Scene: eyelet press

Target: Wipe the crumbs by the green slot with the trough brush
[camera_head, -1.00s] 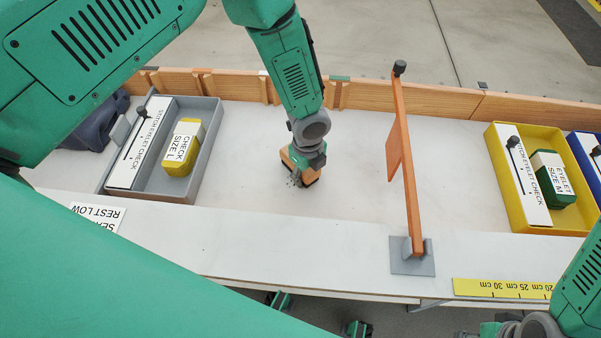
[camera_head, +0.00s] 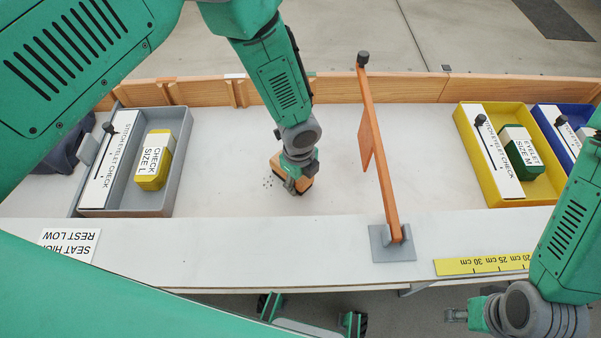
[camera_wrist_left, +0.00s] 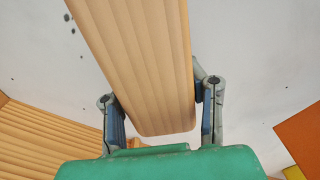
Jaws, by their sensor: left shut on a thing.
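My left gripper (camera_head: 297,168) is shut on the trough brush (camera_head: 287,182), a wooden block held low over the white tabletop. In the left wrist view the brush (camera_wrist_left: 140,60) sits between the two fingers (camera_wrist_left: 158,112). Bristles are not clear, and I cannot tell whether the brush touches the surface. Dark crumbs (camera_head: 268,181) lie just left of the brush; a few specks (camera_wrist_left: 70,30) show in the wrist view. A small green mark (camera_head: 312,74) shows on the back wooden rail behind my left arm. My right gripper (camera_head: 454,315) is at the lower right; its finger opening is unclear.
An orange upright panel (camera_head: 378,150) on a grey foot (camera_head: 393,248) stands right of the brush. A grey tray (camera_head: 153,205) is left; yellow (camera_head: 508,200) and blue (camera_head: 543,113) trays are right. A wooden rail (camera_head: 400,91) runs along the back. Clear tabletop lies left of the crumbs.

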